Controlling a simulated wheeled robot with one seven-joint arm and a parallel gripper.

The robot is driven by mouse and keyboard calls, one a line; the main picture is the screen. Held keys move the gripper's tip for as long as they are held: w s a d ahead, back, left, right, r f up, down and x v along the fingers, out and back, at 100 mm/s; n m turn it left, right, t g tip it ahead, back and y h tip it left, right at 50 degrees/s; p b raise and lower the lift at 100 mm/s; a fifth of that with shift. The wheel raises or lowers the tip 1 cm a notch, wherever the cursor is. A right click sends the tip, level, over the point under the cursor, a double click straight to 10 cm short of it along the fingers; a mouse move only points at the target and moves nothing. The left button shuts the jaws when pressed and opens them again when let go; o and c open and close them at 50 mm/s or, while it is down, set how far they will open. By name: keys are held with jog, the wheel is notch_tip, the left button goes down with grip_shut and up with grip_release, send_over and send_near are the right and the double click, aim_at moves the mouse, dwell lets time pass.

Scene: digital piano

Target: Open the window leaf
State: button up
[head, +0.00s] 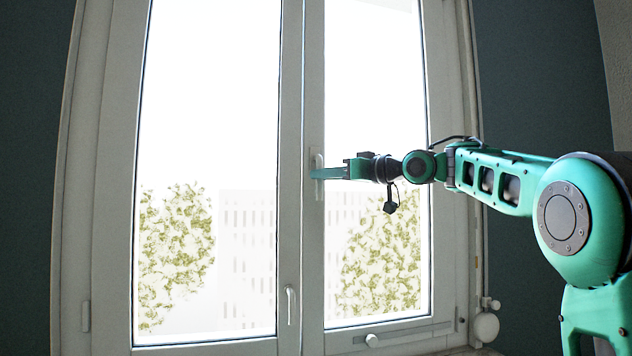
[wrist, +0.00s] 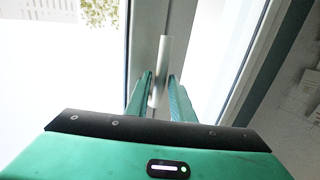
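The window's right leaf (head: 313,260) is a white frame around bright glass and looks closed against the left leaf (head: 118,200). Its pale upright handle (head: 319,191) sits on the leaf's left stile, and my gripper (head: 317,173) is at it from the right, hiding its middle. In the wrist view, the handle (wrist: 165,52) stands between the two green fingers of my gripper (wrist: 160,76). The fingers are apart, one on each side of the handle, with a narrow gap showing. Whether either finger touches it cannot be made out.
A small white catch (head: 291,305) is low on the middle stile. A white knob (head: 371,341) is on the bottom rail, and a round white fitting (head: 485,327) is at the lower right. Dark wall (head: 540,75) flanks the window. The space before the left leaf is clear.

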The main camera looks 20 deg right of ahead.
jog(key=shift+x, duration=1.15)
grip_shut()
jog(key=shift+a, duration=0.1)
